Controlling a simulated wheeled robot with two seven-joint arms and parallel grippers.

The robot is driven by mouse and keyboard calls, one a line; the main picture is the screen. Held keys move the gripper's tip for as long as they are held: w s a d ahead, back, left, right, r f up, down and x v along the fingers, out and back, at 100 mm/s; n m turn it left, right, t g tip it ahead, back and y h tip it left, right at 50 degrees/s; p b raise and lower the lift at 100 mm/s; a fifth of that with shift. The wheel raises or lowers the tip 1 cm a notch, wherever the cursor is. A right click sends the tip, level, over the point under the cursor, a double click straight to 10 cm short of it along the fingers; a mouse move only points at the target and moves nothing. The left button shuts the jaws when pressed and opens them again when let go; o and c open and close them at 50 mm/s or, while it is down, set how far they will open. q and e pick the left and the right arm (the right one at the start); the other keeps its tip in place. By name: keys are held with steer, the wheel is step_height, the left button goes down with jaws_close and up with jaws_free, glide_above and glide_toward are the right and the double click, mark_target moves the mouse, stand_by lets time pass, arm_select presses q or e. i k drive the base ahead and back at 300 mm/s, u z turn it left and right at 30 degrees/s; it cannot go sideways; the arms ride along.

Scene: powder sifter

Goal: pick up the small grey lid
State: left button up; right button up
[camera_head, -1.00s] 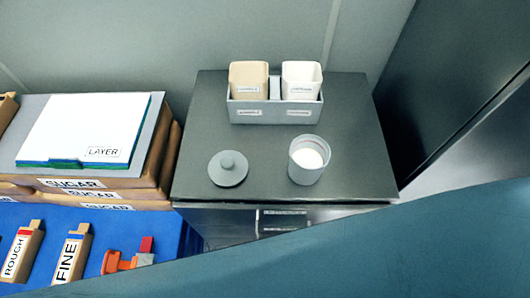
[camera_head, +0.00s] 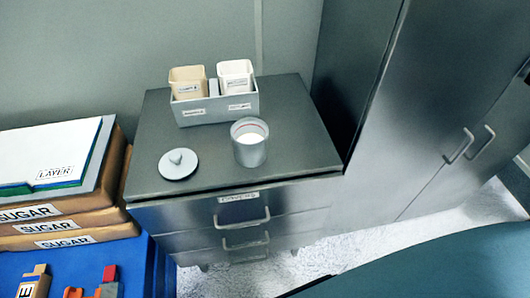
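The small grey lid (camera_head: 178,164) is a round disc with a knob on top. It lies flat on the dark cabinet top (camera_head: 290,115), near the front left edge. A grey cylindrical container (camera_head: 250,152) with white powder inside stands open to its right, apart from the lid. Neither of my grippers is in the head view. A large teal surface at the lower right may be part of my own body.
A grey holder (camera_head: 213,110) with a tan cup (camera_head: 188,83) and a white cup (camera_head: 236,78) stands behind the lid. Stacked sugar bags (camera_head: 60,222) are left of the cabinet. A tall dark cabinet (camera_head: 430,110) with handles stands to the right.

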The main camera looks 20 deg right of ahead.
mark_target(177, 164)
steer(key=z, duration=1.1)
steer(key=i, duration=0.5)
steer(key=u, duration=0.7)
